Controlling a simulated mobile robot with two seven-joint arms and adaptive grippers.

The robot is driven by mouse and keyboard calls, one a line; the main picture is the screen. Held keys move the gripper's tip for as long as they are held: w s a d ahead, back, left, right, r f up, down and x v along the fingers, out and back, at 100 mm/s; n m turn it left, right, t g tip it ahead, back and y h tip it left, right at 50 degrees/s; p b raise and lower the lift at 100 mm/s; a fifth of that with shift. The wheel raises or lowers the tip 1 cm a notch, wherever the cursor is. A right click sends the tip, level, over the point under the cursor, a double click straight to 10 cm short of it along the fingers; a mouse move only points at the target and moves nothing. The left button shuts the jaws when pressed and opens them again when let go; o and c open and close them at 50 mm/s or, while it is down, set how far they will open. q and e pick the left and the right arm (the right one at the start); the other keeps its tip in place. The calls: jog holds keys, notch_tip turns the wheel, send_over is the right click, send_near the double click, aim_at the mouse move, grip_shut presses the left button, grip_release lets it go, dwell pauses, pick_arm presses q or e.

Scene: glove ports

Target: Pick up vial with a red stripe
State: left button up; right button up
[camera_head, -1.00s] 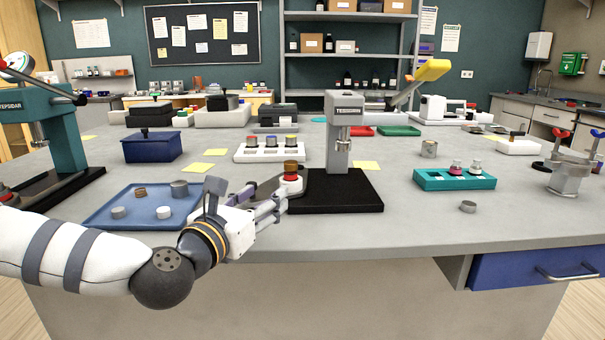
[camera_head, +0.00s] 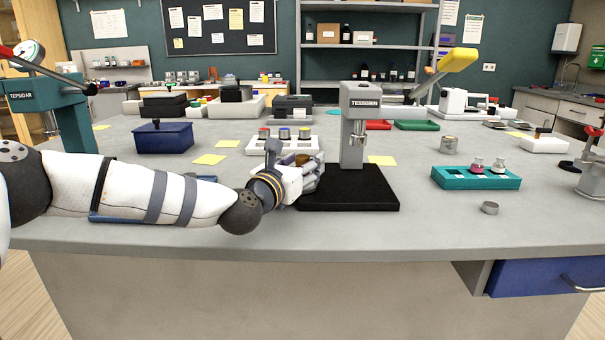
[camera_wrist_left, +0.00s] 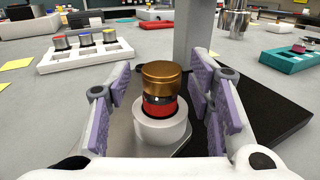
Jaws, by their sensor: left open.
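The vial with a red stripe (camera_wrist_left: 159,107) has a gold-brown cap and a red band. It stands upright in a round white holder (camera_wrist_left: 162,132) in the left wrist view. My left gripper (camera_wrist_left: 162,100) is open, with a purple-padded finger on each side of the vial and visible gaps between them. In the head view my left gripper (camera_head: 312,172) is beside the grey press, and its hand mostly hides the vial. My right gripper is not in view.
The grey press (camera_head: 358,125) on its black base (camera_head: 348,190) stands just right of the gripper. A white rack (camera_wrist_left: 70,62) with three vials is behind. A teal rack (camera_head: 450,183) with two small bottles and a metal cup (camera_head: 489,208) are to the right. A blue box (camera_head: 164,138) is at left.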

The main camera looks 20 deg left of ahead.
pick_arm(q)
grip_shut()
